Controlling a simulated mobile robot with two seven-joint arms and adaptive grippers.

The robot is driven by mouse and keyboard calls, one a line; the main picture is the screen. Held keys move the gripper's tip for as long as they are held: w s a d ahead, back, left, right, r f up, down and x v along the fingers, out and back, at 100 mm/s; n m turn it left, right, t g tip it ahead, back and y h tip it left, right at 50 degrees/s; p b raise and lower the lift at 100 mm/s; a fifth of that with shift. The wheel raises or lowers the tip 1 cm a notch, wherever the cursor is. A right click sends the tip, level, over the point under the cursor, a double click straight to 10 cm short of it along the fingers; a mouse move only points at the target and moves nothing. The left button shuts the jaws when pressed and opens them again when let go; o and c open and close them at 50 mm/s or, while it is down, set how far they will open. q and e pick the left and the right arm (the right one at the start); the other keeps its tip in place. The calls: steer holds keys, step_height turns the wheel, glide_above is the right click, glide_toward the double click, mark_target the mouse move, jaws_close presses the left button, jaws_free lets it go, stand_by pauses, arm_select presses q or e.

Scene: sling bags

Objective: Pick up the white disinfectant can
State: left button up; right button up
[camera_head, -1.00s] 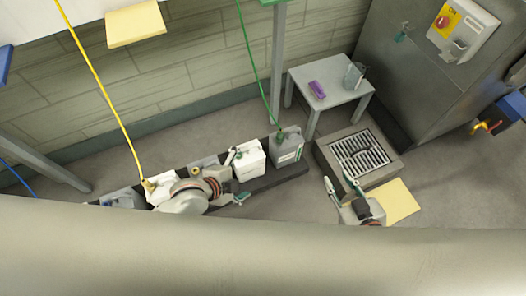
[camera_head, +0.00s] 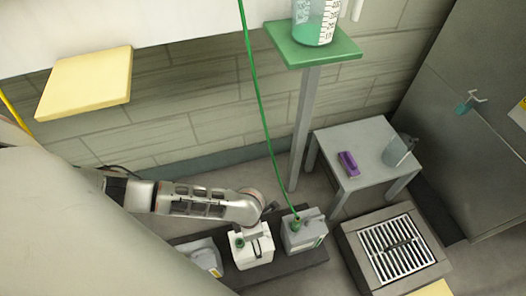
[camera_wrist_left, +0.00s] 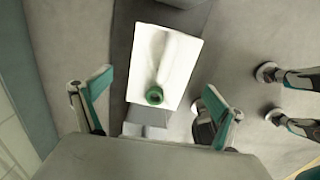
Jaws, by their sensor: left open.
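The white disinfectant can (camera_head: 254,251) stands on a low dark platform (camera_head: 290,260) between two grey cans. In the left wrist view the white can (camera_wrist_left: 165,60) shows from above, with a green cap at its near end. My left gripper (camera_wrist_left: 157,84) is open, one finger on each side of the can's near end; contact cannot be told. In the head view my left arm reaches in from the left and its gripper (camera_head: 268,215) is mostly hidden above the can. My right gripper (camera_wrist_left: 271,95) is open and empty at the right of the left wrist view.
A grey can (camera_head: 304,232) with a green hose stands close to the right, and another grey can (camera_head: 205,256) to the left. A grey table (camera_head: 365,150) holds a purple brush (camera_head: 348,163) and a clear jug (camera_head: 397,150). A floor drain (camera_head: 396,248) lies at right.

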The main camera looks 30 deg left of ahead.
mark_target(243, 252)
arm_select(q)
steer(key=shift+a+f, duration=0.25)
steer(key=shift+f, duration=0.1)
step_height(243, 252, down, 7)
steer(key=b, duration=0.3)
steer(key=shift+s+d, duration=0.15)
steer(key=shift+f, duration=0.1)
steer(key=c, duration=1.7)
steer(key=shift+c, duration=0.7)
arm_select(e)
steer(key=a+r, duration=0.1)
steer(key=w+a+m, duration=0.1)
steer(key=a, duration=0.1)
steer(key=shift+w+r+t+y, duration=0.15)
steer(key=shift+r+t+y, duration=0.15)
steer(key=shift+r+t, duration=0.1)
